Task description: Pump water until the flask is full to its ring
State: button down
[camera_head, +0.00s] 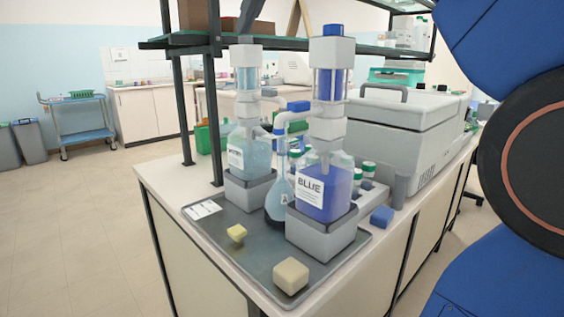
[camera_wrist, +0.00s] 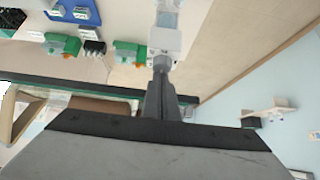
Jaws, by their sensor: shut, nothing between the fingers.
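The water bottle (camera_head: 255,155), holding pale liquid, stands in a grey holder with a clear pump column (camera_head: 247,80) on top. My gripper (camera_head: 246,33) is shut and empty, its dark fingertips at the top of that pump. In the wrist view my gripper (camera_wrist: 160,72) meets the white pump head (camera_wrist: 164,40); whether it presses down is unclear. The flask (camera_head: 279,203), marked A, stands between the two bottles with blue-tinted liquid in its bulb. Its neck is partly visible under the spouts; its ring is too small to make out.
A BLUE bottle (camera_head: 325,187) with its own pump (camera_head: 331,85) stands right of the flask. All stand on a dark tray (camera_head: 215,225) with a yellow piece (camera_head: 237,233) and a beige block (camera_head: 291,276). A shelf (camera_head: 290,44) runs behind the pumps. A grey machine (camera_head: 400,120) stands behind right.

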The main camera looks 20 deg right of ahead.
jog(key=shift+f, duration=0.5)
dwell(0.6)
jog(key=shift+r, duration=1)
jog(key=shift+f, duration=0.5)
dwell(0.3)
jog(key=shift+f, duration=0.35)
dwell(1.0)
jog(key=shift+r, duration=0.8)
jog(key=shift+r, duration=0.1)
dwell(0.4)
